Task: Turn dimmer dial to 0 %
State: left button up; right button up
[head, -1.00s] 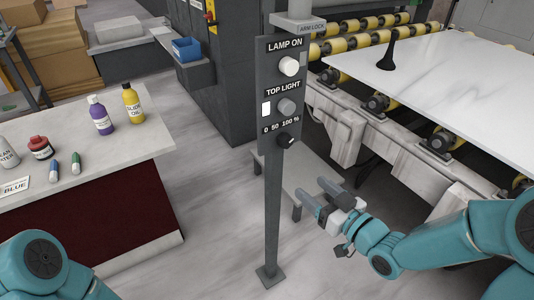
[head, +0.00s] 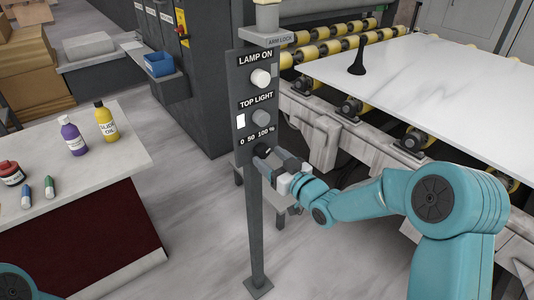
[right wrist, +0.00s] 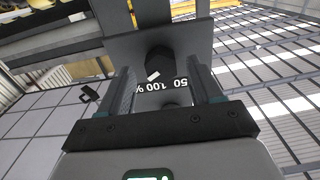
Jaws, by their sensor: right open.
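The dimmer dial (head: 262,150) is a black knob low on the grey control panel (head: 243,90), under the marks "0 50 100 %". In the right wrist view the dial (right wrist: 160,62) shows a white pointer mark, on the side toward the 100 % print, which appears upside down. My right gripper (head: 272,160) is at the dial in the head view. Its open fingers (right wrist: 162,75) stand on either side of the dial in the right wrist view, with gaps visible. My left gripper is out of view.
The panel stands on a post (head: 255,225). Above the dial are a grey TOP LIGHT button (head: 262,117) and a white LAMP ON button (head: 261,78). A white stone slab (head: 420,85) lies on rollers at right. A counter (head: 95,185) with bottles is at left.

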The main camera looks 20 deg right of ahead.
jog(key=shift+x, duration=0.95)
jog(key=c, duration=1)
jog(key=shift+f+b, duration=0.2)
jog(key=shift+b, duration=0.45)
jog(key=shift+c, duration=0.2)
jog(key=n+b, duration=0.3)
jog(key=b, duration=0.2)
jog(key=n+b, duration=0.3)
jog(key=b, duration=0.3)
jog(key=shift+f+n, duration=0.2)
jog(key=shift+n, duration=0.1)
jog(key=n+b, duration=0.6)
jog(key=b, duration=0.1)
jog(key=shift+d+r+b, duration=0.1)
jog(key=shift+r+b, duration=0.1)
jog(key=shift+b, duration=0.15)
jog(key=n+b, duration=0.3)
jog(key=n, duration=0.2)
jog(key=shift+r, duration=0.15)
jog(key=n+b, duration=0.1)
jog(key=n, duration=0.2)
jog(key=shift+b, duration=0.35)
jog(key=shift+r+n+b, duration=0.15)
jog(key=shift+n+b, duration=0.3)
jog(key=shift+n, duration=1.35)
